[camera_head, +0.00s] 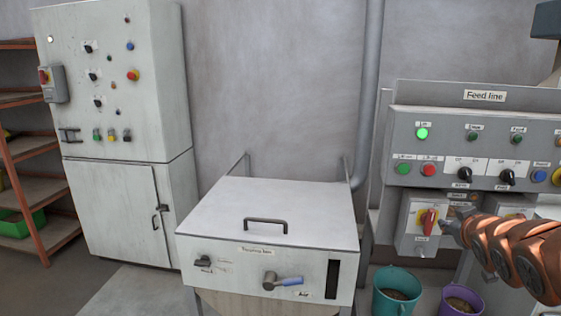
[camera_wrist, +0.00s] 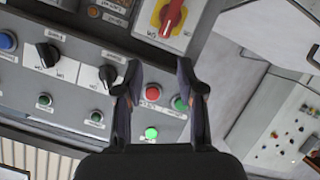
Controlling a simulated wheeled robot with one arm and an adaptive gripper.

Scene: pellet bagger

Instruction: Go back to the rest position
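My gripper (camera_head: 452,229) reaches in from the right in the head view. It is in front of the feed line panel, close to the red and yellow rotary switch (camera_head: 429,220). In the wrist view my gripper (camera_wrist: 162,80) has its two dark fingers spread with nothing between them. The feed line panel (camera_wrist: 75,85) shows behind the fingers, with the red button (camera_wrist: 153,92) and the lit green lamp (camera_wrist: 151,133) seen between them. The rotary switch (camera_wrist: 171,16) is above the fingertips in that view.
The feed line panel (camera_head: 455,130) stands at right, a teal bucket (camera_head: 398,292) and a purple bucket (camera_head: 461,301) below it. A white bin with a closed handled lid (camera_head: 300,205) stands in the middle, a tall grey cabinet (camera_head: 115,120) and orange shelves (camera_head: 25,175) at left.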

